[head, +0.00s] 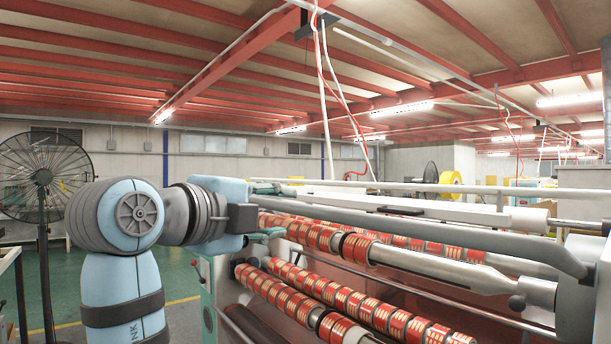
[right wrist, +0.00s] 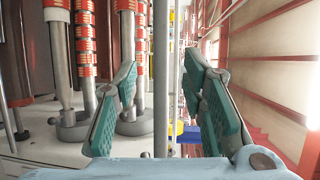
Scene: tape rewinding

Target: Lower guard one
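A grey tubular guard bar (head: 430,229) runs across the front of the tape rewinding machine, above the red rolls, and bends down at its right end. My right gripper (head: 266,211) is at the bar's left end, with one green finger above it and one below. In the right wrist view the right gripper (right wrist: 160,72) has its two green-padded fingers wide apart. The bar (right wrist: 161,90) runs between them with a visible gap on both sides. My left gripper is out of view.
Shafts with red tape rolls (head: 330,300) lie below and behind the bar. A white roller (head: 450,211) runs along the machine top. A black fan (head: 42,175) stands at the left. Open green floor (head: 180,277) shows left of the machine.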

